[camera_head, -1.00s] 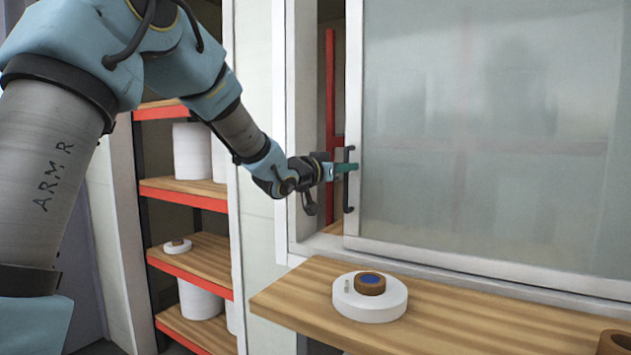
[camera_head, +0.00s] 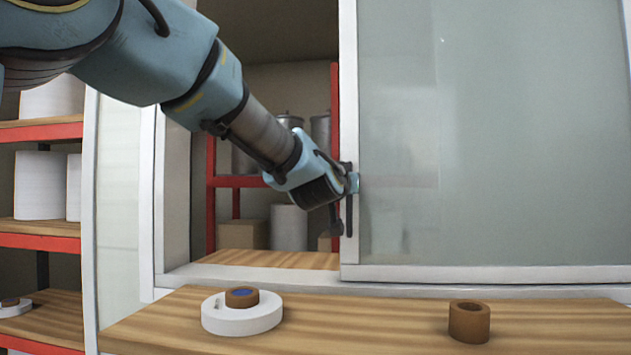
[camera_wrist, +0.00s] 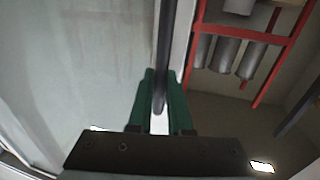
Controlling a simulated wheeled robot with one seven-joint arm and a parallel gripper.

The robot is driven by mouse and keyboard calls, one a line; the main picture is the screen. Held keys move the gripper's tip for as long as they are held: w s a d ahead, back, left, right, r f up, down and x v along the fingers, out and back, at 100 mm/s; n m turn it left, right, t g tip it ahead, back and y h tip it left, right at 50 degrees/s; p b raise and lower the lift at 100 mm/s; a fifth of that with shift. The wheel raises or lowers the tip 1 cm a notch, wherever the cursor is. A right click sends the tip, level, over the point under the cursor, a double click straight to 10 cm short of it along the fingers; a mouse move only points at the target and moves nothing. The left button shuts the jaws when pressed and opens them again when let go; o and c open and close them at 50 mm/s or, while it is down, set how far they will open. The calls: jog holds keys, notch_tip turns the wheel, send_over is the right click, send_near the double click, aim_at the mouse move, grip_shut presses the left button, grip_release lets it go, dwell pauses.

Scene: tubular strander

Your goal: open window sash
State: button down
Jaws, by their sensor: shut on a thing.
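The window sash (camera_head: 495,140) is a frosted pane in a white frame, standing to the right of a wide opening in the wall. Its dark vertical bar handle (camera_head: 349,215) is on the sash's left edge. My gripper (camera_head: 353,184) is at the handle, about halfway up it. In the wrist view, the green fingers of my gripper (camera_wrist: 160,105) stand on both sides of the dark handle bar (camera_wrist: 166,50) and are shut on it. The sash pane (camera_wrist: 75,75) fills the left of that view.
A wooden ledge (camera_head: 380,330) runs below the window. On it are a white disc (camera_head: 240,318) carrying a brown ring (camera_head: 241,296), and a brown roll (camera_head: 469,321). Through the opening show a red rack (camera_head: 237,182) and grey cylinders. Red-edged shelves (camera_head: 40,242) stand at left.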

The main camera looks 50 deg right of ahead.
jog(key=shift+s+d+r+p, duration=0.1)
jog(key=shift+s+d+p, duration=0.25)
jog(key=shift+s, duration=0.35)
jog(key=shift+s+d+f+p, duration=0.1)
jog(key=shift+s+d+p, duration=0.25)
jog(key=shift+s, duration=0.3)
jog(key=shift+s+d+r+p, duration=0.1)
jog(key=shift+s+d+p, duration=0.15)
jog(key=shift+s+d, duration=0.35)
jog(key=shift+a, duration=0.15)
jog(key=c, duration=1.1)
grip_release()
jog(key=b, duration=0.3)
send_near(373, 184)
jog(key=v, duration=0.4)
jog(key=shift+s+a+r, duration=0.1)
jog(key=shift+s+a, duration=0.05)
jog(key=shift+a, duration=0.25)
